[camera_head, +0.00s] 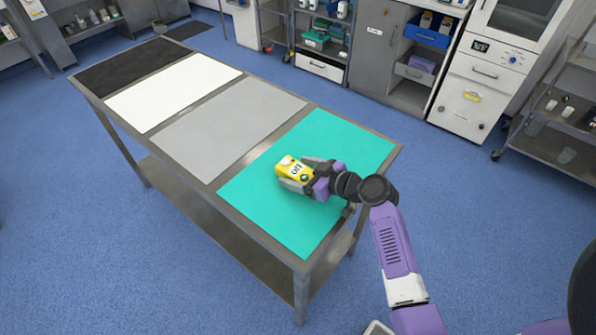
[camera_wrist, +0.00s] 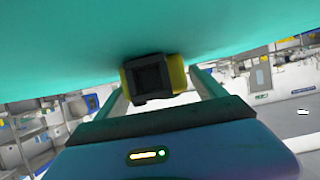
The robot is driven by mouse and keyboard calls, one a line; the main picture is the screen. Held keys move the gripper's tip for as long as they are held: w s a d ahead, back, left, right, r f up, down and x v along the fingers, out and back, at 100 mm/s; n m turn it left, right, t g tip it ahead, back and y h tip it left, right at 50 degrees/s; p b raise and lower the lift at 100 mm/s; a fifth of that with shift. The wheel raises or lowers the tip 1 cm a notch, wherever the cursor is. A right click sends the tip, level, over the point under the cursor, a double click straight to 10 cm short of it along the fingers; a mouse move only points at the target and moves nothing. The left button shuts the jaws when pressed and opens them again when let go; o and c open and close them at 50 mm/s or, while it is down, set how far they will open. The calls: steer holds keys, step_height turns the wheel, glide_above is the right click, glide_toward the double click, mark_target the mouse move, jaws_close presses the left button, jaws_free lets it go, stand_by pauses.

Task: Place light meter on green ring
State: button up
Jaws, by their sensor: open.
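The yellow light meter (camera_head: 292,168), with a dark display and buttons, is on the teal mat (camera_head: 335,140) at the near end of the table. My gripper (camera_head: 297,173) is open at the meter, its fingers on either side of it. In the wrist view, the dark end of the meter (camera_wrist: 153,78) shows between the two spread fingers (camera_wrist: 163,92), with gaps visible, wider on the right. I see no green ring in either view.
The metal table (camera_head: 228,206) also carries a grey mat (camera_head: 230,125), a white mat (camera_head: 172,90) and a black mat (camera_head: 130,66), all bare. Cabinets and shelves stand beyond the table, apart from it. The teal mat around the meter is clear.

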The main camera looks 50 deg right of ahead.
steer(key=shift+w, duration=0.1)
steer(key=shift+c, duration=0.2)
jaws_close()
